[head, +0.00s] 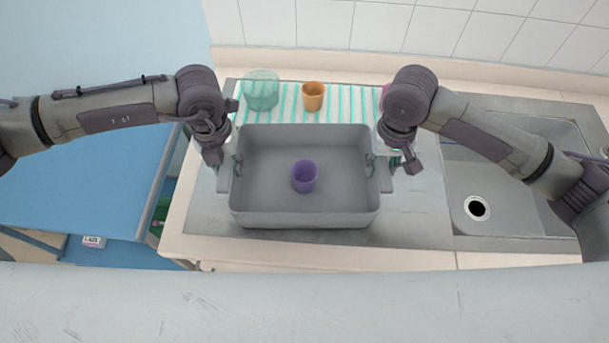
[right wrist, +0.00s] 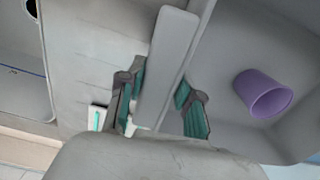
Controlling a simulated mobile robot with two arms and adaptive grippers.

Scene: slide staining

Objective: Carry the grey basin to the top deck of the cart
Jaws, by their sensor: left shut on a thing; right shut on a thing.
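The grey basin (head: 305,220) is over the metal drainboard beside the sink in the head view, with a purple cup (head: 304,176) standing inside it. My left gripper (head: 228,170) is shut on the basin's left side handle. My right gripper (head: 384,167) is shut on its right side handle. In the right wrist view, the green-padded fingers of the right gripper (right wrist: 158,105) sit on both sides of the grey handle (right wrist: 168,65), and the purple cup (right wrist: 263,94) shows inside the basin. I cannot tell whether the basin touches the drainboard.
A striped mat (head: 345,106) behind the basin holds a clear greenish bowl (head: 261,90) and an orange cup (head: 313,96). A pink thing is mostly hidden by my right arm. A sink (head: 510,195) is on the right. A blue surface (head: 70,190) lies left of the counter.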

